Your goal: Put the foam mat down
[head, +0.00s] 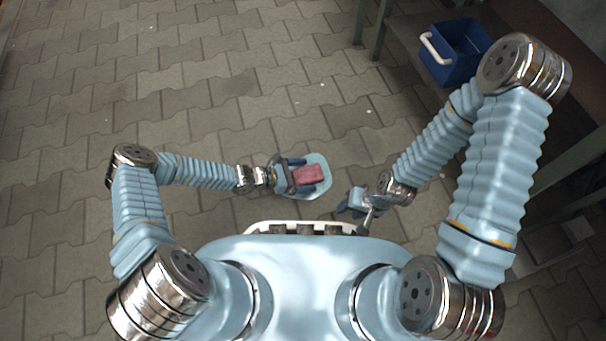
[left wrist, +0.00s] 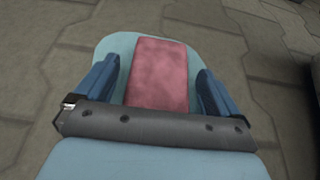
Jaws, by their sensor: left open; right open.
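A pale blue flat piece with rounded edges (head: 322,163), which looks like the foam mat, is under my left gripper (head: 309,175). It also shows in the left wrist view (left wrist: 112,48). A pink block (head: 307,174) lies over it, between the gripper's fingers; it also shows in the left wrist view (left wrist: 158,75). The left gripper is open, with a finger on each side of the block and a gap to each. I cannot tell whether the mat rests flat on the floor. My right gripper (head: 346,207) is open and empty, to the lower right of the mat.
Bench legs (head: 378,30) stand along the right side. The grey paved floor (head: 200,80) is clear on the left and in the middle.

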